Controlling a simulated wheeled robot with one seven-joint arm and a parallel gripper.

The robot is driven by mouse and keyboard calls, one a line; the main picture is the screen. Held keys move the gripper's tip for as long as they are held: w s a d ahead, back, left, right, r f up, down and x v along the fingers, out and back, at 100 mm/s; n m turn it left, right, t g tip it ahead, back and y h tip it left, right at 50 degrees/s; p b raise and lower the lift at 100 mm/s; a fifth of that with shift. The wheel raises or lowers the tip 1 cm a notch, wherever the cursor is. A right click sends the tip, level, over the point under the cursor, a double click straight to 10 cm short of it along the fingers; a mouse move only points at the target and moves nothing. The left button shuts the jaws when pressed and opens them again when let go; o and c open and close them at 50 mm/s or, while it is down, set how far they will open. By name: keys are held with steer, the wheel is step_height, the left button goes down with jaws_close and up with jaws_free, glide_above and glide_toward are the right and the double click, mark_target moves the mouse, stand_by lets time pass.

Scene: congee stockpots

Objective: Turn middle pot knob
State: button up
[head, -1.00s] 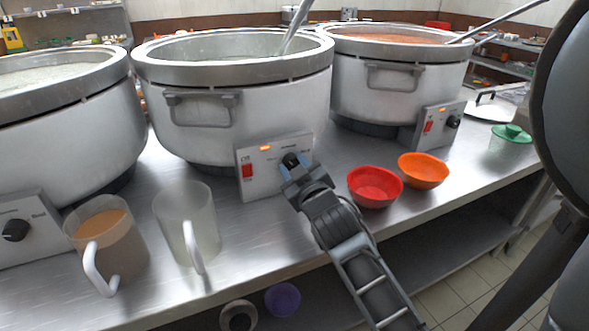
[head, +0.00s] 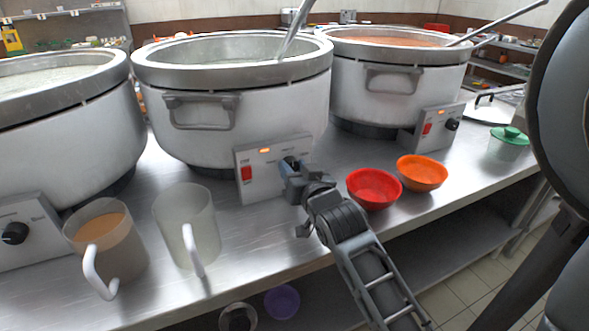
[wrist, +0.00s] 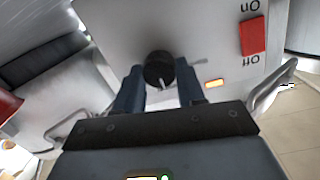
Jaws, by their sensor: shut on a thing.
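The middle pot (head: 270,115) stands on the steel counter, with its control panel (head: 256,180) at its lower front. The panel carries a red switch (head: 247,173) and a lit orange lamp (head: 264,151). The black round knob (wrist: 158,68) shows in the wrist view between the two fingers. My gripper (head: 290,168) is at the right side of this panel, shut on the knob. In the head view the gripper mostly hides the knob. The wrist view also shows the red switch (wrist: 252,36) and the orange lamp (wrist: 215,83).
A red bowl (head: 374,188) and an orange bowl (head: 422,172) stand close right of my gripper. A clear jug (head: 187,226) and a jug of brown liquid (head: 105,240) stand to the left. The left pot (head: 60,125) and right pot (head: 400,85) flank the middle one.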

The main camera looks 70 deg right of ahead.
stand_by(0.4)
steer(key=o, duration=1)
steer(key=shift+o, duration=0.2)
steer(key=v, duration=0.7)
steer(key=shift+s+a+b, duration=0.25)
steer(key=shift+a+b, duration=0.1)
steer(key=shift+b, duration=0.1)
